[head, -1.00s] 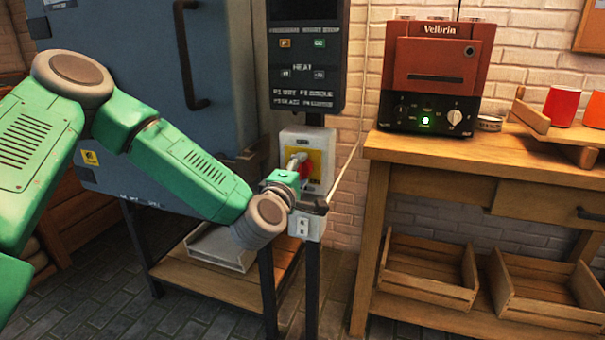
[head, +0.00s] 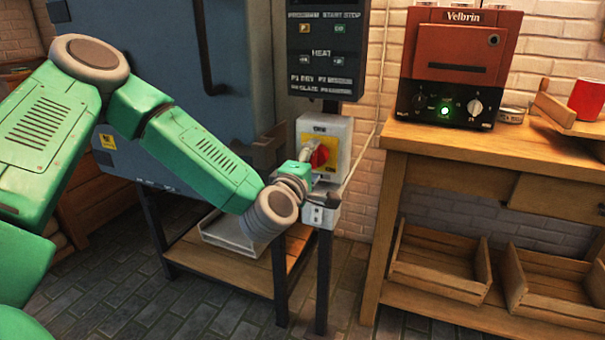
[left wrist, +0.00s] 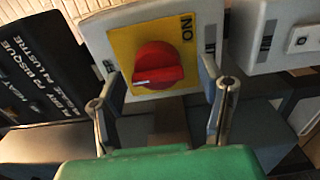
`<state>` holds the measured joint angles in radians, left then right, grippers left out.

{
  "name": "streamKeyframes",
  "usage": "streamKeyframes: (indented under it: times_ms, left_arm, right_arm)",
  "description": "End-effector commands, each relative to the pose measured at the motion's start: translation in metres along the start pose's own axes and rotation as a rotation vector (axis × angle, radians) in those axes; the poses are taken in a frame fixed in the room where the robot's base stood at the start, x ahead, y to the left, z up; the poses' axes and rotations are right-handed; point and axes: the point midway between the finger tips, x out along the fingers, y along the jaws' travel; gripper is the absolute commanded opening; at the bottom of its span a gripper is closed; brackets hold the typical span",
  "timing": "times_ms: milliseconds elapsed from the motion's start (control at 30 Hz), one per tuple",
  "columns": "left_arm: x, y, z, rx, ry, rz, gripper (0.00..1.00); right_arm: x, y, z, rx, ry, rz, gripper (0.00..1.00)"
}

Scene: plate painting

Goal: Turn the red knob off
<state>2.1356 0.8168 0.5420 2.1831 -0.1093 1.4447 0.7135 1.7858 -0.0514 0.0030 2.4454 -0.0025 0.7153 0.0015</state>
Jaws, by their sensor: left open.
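The red knob (left wrist: 158,66) sits on a yellow plate (left wrist: 122,45) on a white switch box. In the left wrist view an "ON" label (left wrist: 187,28) shows beside it, and the knob's white mark points to the left of the picture. In the head view the knob (head: 320,156) is partly hidden by my left gripper (head: 322,172). My left gripper (left wrist: 163,100) is open, its two fingers on either side of the knob and apart from it. My right gripper is not in view.
A dark control panel (head: 323,45) hangs above the switch box (head: 339,135), beside a large blue-grey cabinet (head: 170,60). To the right, a wooden bench (head: 430,143) carries a red Velbrin unit (head: 462,55) with a green light. Dark floor tiles lie in front.

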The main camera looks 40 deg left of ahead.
Motion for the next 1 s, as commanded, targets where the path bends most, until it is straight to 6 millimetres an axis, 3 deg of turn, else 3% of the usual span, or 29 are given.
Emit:
streamKeyframes:
  times_ms: [300, 500, 1000]
  left_arm:
    - [-0.067, -0.003, -0.003, -0.005, 0.000, -0.005, 0.63]
    - [-0.095, -0.003, -0.004, -0.003, 0.001, -0.004, 0.63]
    - [-0.102, -0.003, -0.005, -0.003, 0.003, -0.003, 0.63]
  right_arm:
    - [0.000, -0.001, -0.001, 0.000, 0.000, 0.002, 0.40]
    - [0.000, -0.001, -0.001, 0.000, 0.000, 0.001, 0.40]
    - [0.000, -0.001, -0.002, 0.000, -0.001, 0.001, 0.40]
